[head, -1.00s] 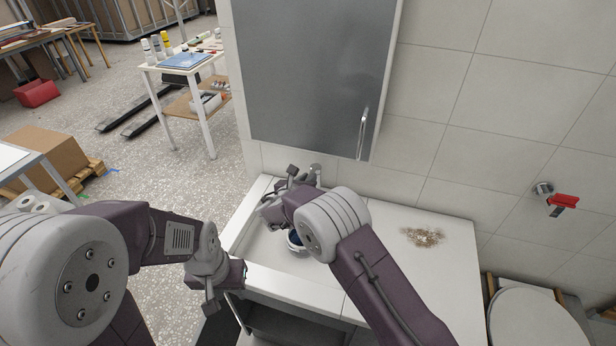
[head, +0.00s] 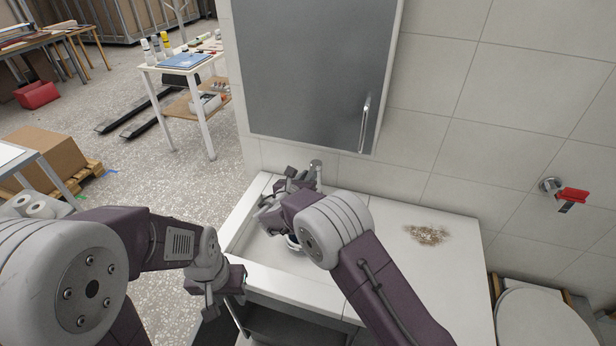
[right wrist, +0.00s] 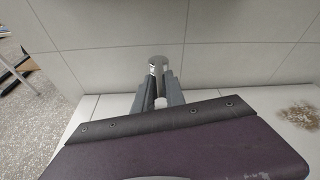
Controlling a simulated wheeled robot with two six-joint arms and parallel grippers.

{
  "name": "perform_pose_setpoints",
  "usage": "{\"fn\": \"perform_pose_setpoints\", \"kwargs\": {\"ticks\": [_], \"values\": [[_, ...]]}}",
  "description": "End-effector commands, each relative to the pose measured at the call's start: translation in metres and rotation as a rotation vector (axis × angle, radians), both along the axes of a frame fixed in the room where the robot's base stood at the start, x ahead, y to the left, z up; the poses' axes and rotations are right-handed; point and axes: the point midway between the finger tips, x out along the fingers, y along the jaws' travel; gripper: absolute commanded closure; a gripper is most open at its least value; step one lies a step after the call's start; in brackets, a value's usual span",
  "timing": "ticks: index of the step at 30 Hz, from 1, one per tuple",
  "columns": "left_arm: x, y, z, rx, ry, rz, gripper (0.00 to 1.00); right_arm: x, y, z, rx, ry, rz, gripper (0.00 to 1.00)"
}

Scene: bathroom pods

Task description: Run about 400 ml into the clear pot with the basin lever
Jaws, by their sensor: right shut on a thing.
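The basin tap (head: 317,172) stands at the back of the white basin, below the cabinet. My right gripper (head: 300,174) is at its top. In the right wrist view the fingers (right wrist: 157,88) close on the chromed basin lever (right wrist: 157,63); the tap below is hidden. A round vessel, apparently the clear pot (head: 292,244), stands in the basin under my right forearm. Only a small part of its rim and side shows; its water level and any stream are hidden. My left gripper (head: 222,296) is in front of the basin's left front edge, apart from the pot; its jaw opening is unclear.
The white counter (head: 385,230) right of the basin is clear except for a brown gritty patch (head: 426,234). A grey cabinet (head: 310,70) hangs low above the tap. A toilet (head: 540,318) and a red-handled valve (head: 571,195) are at the right.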

Motion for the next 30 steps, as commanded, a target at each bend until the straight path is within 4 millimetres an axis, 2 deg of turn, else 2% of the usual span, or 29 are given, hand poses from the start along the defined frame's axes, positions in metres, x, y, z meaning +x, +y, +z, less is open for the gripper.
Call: {"fn": "perform_pose_setpoints", "kwargs": {"ticks": [1, 2, 4, 14, 17, 24, 30], "values": [[0.000, 0.000, 0.000, 0.000, 0.000, 0.000, 0.64, -0.001, -0.001, -0.002, -0.001, 0.004, -0.001, 1.00], [0.000, 0.000, 0.000, 0.000, 0.000, 0.000, 0.64, -0.001, -0.001, -0.002, -0.001, 0.004, -0.001, 0.82], [0.000, 0.000, 0.000, 0.000, 0.000, 0.000, 0.64, -0.001, -0.001, -0.002, -0.001, 0.004, -0.001, 0.63], [0.000, 0.000, 0.000, 0.000, 0.000, 0.000, 0.64, -0.002, 0.001, 0.000, -0.001, 0.003, 0.000, 0.63], [0.000, 0.000, -0.004, 0.000, 0.000, 0.000, 0.64, -0.015, 0.007, 0.004, 0.000, 0.002, 0.003, 0.63], [0.000, 0.000, -0.011, 0.000, 0.000, 0.000, 0.64, -0.062, 0.023, 0.019, 0.001, 0.002, 0.003, 0.63], [0.000, 0.000, -0.013, 0.000, 0.000, 0.000, 0.64, -0.081, 0.030, 0.026, 0.000, 0.005, 0.001, 0.63]]}}
